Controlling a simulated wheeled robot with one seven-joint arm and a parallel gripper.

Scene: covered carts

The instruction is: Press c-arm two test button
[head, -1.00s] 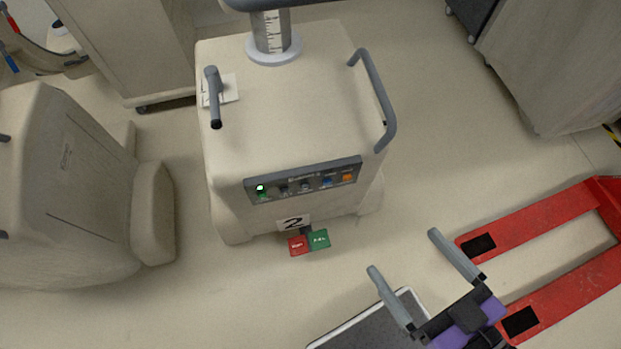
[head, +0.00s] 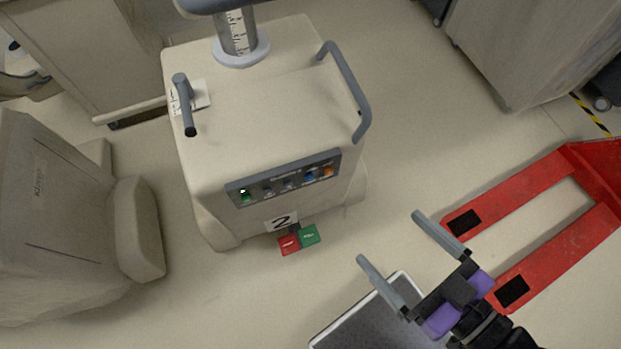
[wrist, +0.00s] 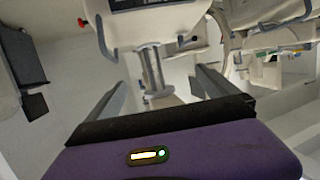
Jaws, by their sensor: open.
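C-arm two is the cream cart (head: 265,110) marked with a "2" label (head: 281,222) in the head view. Its dark control panel (head: 283,178) is on the upper front edge. The panel has a lit green button (head: 246,195) at the left, dark or grey controls in the middle, then a blue button (head: 310,175) and an orange button (head: 328,171) at the right. The button labels are too small to read. My gripper (head: 390,237) is open and empty, to the lower right of the panel and apart from it. Its fingers also show in the wrist view (wrist: 160,80).
Red (head: 289,244) and green (head: 309,235) pedals lie on the floor below the panel. A red pallet jack (head: 540,190) is at the right. A covered unit (head: 60,220) stands left. A grey-topped platform (head: 345,325) lies beneath my gripper.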

